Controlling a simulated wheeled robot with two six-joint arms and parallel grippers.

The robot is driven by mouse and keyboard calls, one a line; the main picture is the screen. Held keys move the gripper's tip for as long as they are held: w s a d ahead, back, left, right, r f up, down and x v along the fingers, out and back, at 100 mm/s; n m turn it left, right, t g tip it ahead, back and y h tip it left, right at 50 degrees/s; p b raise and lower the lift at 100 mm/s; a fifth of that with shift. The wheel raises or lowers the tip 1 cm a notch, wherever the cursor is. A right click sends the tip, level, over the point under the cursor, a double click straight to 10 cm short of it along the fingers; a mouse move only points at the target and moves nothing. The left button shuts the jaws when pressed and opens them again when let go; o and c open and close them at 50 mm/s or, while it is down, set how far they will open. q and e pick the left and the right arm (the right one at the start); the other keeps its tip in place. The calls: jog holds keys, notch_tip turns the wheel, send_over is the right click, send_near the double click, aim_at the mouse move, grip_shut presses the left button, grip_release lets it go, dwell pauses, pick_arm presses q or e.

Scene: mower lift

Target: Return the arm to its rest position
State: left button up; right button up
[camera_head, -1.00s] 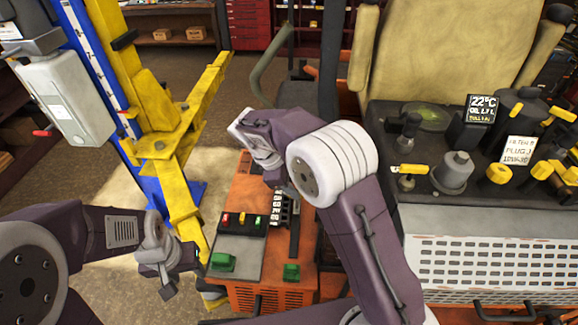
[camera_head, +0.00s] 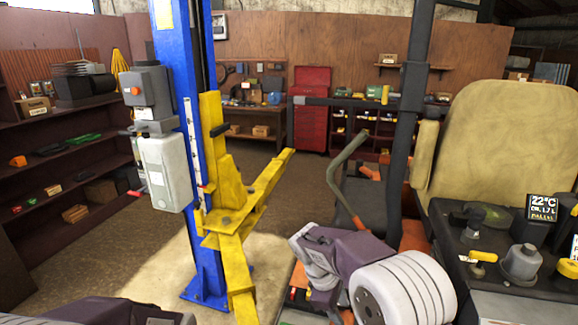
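My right arm comes up from the bottom right, its purple and white links bent over the orange mower. The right gripper (camera_head: 322,281) is at the arm's end, low in the middle of the view, over the mower's side panel. Its fingers are too small and partly covered to tell open from shut. No held object shows. Of my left arm, only a dark purple link shows at the bottom left edge. The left gripper is out of view below.
The mower's tan seat (camera_head: 505,145) and dark console (camera_head: 490,262) are at right. Shelves (camera_head: 62,175) line the left wall. Open floor lies behind the post.

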jog(key=s+d+f+m+y, duration=0.2)
jog(key=s+d+m, duration=0.1)
jog(key=s+m, duration=0.45)
jog(key=s+d+f+m+y, duration=0.2)
jog(key=s+d+f+m, duration=0.1)
jog(key=s+m, duration=0.4)
pick_arm(q)
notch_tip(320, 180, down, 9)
jog(key=b, duration=0.8)
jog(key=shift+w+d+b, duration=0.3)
jog(key=shift+b, duration=0.1)
pick_arm(e)
notch_tip(320, 180, down, 9)
jog(key=n, duration=0.1)
jog(key=shift+s+a+t, duration=0.2)
jog(key=shift+s+t, duration=0.1)
jog(key=shift+s, duration=0.15)
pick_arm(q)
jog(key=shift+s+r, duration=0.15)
pick_arm(e)
jog(key=shift+s+r, duration=0.1)
jog(key=shift+s, duration=0.05)
